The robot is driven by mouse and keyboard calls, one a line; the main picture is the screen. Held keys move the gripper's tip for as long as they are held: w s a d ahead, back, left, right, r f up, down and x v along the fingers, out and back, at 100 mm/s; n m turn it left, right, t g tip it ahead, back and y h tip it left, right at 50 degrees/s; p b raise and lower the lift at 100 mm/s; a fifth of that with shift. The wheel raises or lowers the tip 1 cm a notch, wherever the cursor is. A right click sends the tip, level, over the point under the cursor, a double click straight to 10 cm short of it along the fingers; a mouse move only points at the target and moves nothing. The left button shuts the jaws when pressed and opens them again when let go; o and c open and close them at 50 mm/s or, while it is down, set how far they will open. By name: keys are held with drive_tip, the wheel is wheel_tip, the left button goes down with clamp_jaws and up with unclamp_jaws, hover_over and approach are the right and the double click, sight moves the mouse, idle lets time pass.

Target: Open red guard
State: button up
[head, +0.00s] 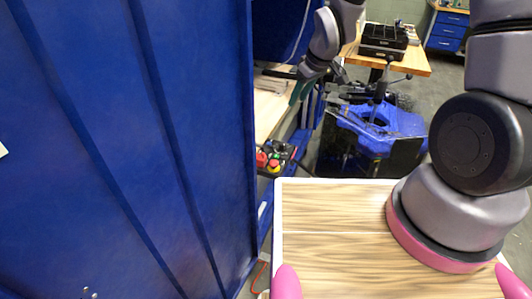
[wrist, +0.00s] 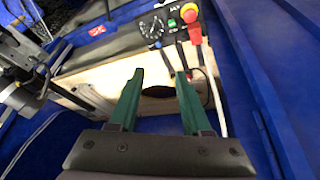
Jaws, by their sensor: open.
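A dark control panel (wrist: 165,28) is at the upper middle of the wrist view, with a dial and small green-lit parts. A red piece that looks like the red guard (wrist: 195,34) is at its right end, just below a yellow and red button (wrist: 188,12). In the head view the panel's red part (head: 262,159) shows beside the blue wall; whether the guard is up or down is unclear. My gripper (wrist: 159,72) has green fingers spread apart, empty and apart from the panel. It also shows in the head view (head: 295,101), above and beyond the panel.
A tall blue wall (head: 120,150) fills the left of the head view, close to the panel. A pale cable (wrist: 215,95) runs near the right finger. A wooden workbench (head: 405,62) stands behind.

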sight(259, 158)
drive_tip(key=a+f+n, duration=0.1)
drive_tip(key=a+f, duration=0.2)
drive_tip(key=f, duration=0.4)
drive_tip(key=s+a+f+n+g, duration=0.1)
drive_tip(key=a+f, duration=0.2)
drive_tip(key=f, duration=0.4)
drive_tip(key=a+f+n, duration=0.1)
drive_tip(key=a+f, duration=0.2)
drive_tip(key=f, duration=0.3)
drive_tip(key=shift+s+a+f+y, duration=0.35)
drive_tip(key=shift+f+y, duration=0.05)
clamp_jaws()
idle(0.4)
